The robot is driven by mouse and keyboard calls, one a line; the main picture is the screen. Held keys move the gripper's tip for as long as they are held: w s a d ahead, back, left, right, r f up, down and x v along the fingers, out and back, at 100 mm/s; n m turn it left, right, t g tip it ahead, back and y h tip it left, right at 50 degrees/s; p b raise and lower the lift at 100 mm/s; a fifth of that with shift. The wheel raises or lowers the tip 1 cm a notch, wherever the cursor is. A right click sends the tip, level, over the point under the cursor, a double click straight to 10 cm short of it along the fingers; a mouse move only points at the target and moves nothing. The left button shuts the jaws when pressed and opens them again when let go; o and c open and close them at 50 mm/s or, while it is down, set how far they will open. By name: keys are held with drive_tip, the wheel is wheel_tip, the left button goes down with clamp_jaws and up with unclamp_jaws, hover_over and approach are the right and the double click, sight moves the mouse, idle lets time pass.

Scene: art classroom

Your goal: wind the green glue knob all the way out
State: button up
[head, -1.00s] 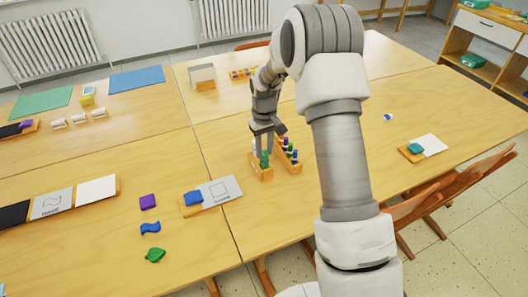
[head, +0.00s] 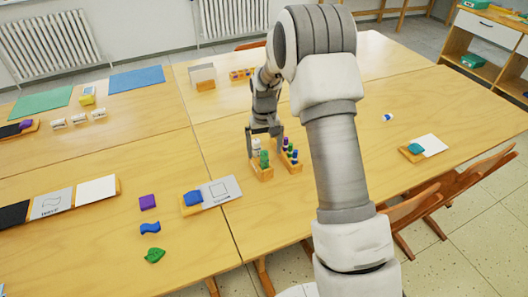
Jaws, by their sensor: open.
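A green knob (head: 264,159) stands upright in a small wooden holder (head: 263,174) on the table. A white piece (head: 256,146) shows just behind it, partly between my fingers. My gripper (head: 265,147) is open, pointing down. In the picture its two fingers lie to the left and right of the white piece, above and behind the green knob. I cannot tell whether either finger touches anything.
A wooden rack (head: 291,157) of small coloured pegs stands close on the right of the holder. A blue piece (head: 193,197) and a printed card (head: 219,190) lie to the left. The tabletop in front of the holder is clear.

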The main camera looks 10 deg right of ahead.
drive_tip(key=shift+r, duration=0.15)
drive_tip(key=shift+r+p, duration=1.9)
drive_tip(key=shift+r, duration=0.95)
drive_tip(key=shift+r, duration=0.1)
drive_tip(key=s+r+t, duration=0.1)
drive_tip(key=s+r, duration=0.5)
drive_tip(key=r, duration=0.3)
drive_tip(key=s+r+t, duration=0.2)
drive_tip(key=s+r, duration=0.4)
drive_tip(key=r, duration=0.4)
drive_tip(key=s+r+t, duration=0.1)
drive_tip(key=s+r, duration=0.1)
drive_tip(key=s, duration=0.7)
drive_tip(key=s+r+t, duration=0.1)
drive_tip(key=s+r, duration=0.1)
drive_tip(key=s, duration=0.8)
drive_tip(key=shift+s+r+t, duration=0.2)
drive_tip(key=shift+r+t, duration=0.1)
